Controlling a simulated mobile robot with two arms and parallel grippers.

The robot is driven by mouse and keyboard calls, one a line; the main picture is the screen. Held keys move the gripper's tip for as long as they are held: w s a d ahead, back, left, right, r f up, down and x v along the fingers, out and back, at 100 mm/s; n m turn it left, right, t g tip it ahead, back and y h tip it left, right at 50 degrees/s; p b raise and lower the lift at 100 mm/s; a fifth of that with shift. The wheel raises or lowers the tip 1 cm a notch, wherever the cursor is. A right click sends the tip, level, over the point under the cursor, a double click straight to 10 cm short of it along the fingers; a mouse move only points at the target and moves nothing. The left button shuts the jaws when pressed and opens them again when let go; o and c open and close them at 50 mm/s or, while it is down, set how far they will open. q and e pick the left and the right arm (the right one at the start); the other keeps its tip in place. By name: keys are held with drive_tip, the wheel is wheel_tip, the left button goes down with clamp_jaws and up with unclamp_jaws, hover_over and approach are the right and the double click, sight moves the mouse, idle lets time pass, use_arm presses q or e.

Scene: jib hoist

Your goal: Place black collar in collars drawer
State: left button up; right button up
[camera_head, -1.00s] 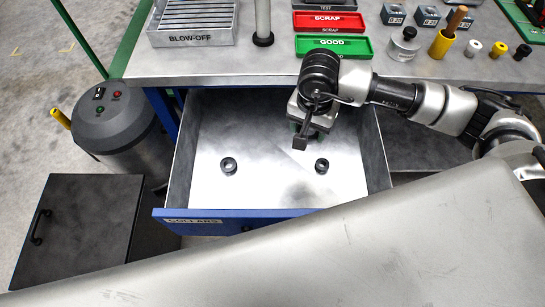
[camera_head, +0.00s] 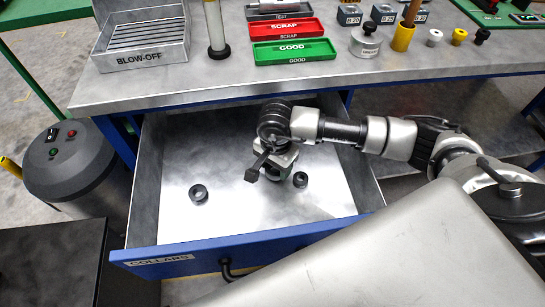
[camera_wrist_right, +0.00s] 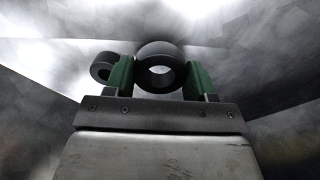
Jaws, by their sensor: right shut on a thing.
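The collars drawer (camera_head: 225,250), blue-fronted with a grey metal inside, is pulled open below the bench. My right gripper (camera_head: 277,172) is inside it, low over the floor. In the right wrist view, its green fingers (camera_wrist_right: 159,72) are shut on a black collar (camera_wrist_right: 160,48), a ring whose hole faces the camera. The arm hides this collar in the head view. Two other black collars lie on the drawer floor, one at left (camera_head: 198,193) and one just right of the gripper (camera_head: 300,180). One also shows left of the fingers in the wrist view (camera_wrist_right: 102,67). My left gripper is out of view.
On the bench stand a blow-off tray (camera_head: 146,60), a red scrap tray (camera_head: 290,28), a green good tray (camera_head: 295,52) and a row of small white, yellow and black parts (camera_head: 459,37). The drawer's walls surround the gripper. The drawer's left floor has free room.

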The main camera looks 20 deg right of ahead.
drive_tip(key=shift+f, duration=0.3)
drive_tip(key=w, duration=0.1)
drive_tip(key=w+d, duration=0.1)
drive_tip(key=w, duration=0.1)
drive_tip(key=shift+w, duration=0.25)
drive_tip(key=shift+w+f, duration=0.2)
drive_tip(key=shift+f, duration=0.15)
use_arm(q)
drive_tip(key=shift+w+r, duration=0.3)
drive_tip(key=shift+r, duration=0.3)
use_arm(e)
drive_tip(key=shift+d+f, duration=0.1)
drive_tip(key=shift+f, duration=0.15)
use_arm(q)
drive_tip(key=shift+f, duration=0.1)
use_arm(e)
drive_tip(key=shift+f, duration=0.1)
drive_tip(key=o, duration=1.1)
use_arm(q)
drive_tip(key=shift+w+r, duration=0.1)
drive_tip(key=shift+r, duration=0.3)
